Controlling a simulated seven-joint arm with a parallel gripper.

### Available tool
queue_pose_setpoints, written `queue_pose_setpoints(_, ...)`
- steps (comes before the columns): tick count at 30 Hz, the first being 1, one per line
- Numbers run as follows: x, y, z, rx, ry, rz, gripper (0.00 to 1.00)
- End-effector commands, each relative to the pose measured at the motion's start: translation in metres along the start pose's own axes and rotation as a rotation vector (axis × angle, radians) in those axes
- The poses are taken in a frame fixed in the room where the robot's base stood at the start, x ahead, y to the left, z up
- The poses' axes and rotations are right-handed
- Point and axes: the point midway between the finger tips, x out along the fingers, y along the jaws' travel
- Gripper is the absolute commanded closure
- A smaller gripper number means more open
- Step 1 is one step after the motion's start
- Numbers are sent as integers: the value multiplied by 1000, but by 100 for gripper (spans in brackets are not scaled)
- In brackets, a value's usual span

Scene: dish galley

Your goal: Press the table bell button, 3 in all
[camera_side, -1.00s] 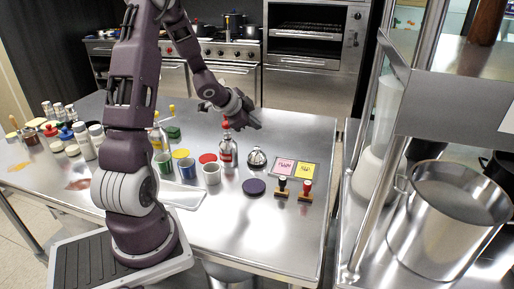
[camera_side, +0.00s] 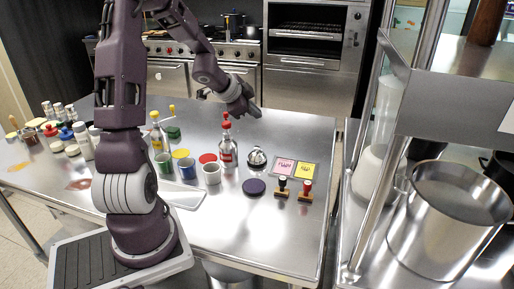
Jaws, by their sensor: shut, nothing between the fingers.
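The table bell (camera_side: 257,158) is a small silver dome on the steel table, right of the red-capped bottle. Its button is a tiny tip on top, too small to make out clearly. My gripper (camera_side: 257,112) is shut and empty. In the picture it appears above the bell, apart from it and pointing down to the right; its exact distance from the bell is hard to tell.
A red-capped bottle (camera_side: 227,152) stands just left of the bell. A tray with pink and yellow cards (camera_side: 295,169) lies to its right, with two stamps (camera_side: 293,190) in front. A dark purple disc (camera_side: 254,187) lies in front.

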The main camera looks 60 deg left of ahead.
Motion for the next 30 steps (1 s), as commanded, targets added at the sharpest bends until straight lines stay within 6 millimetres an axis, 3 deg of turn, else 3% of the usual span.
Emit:
queue_pose_setpoints(10, 4, 7, 3, -4, 0, 14, 100)
queue_pose_setpoints(24, 49, 38, 36, -2, -1, 7, 100)
queue_pose_setpoints(30, 60, 45, 44, 0, -1, 4, 100)
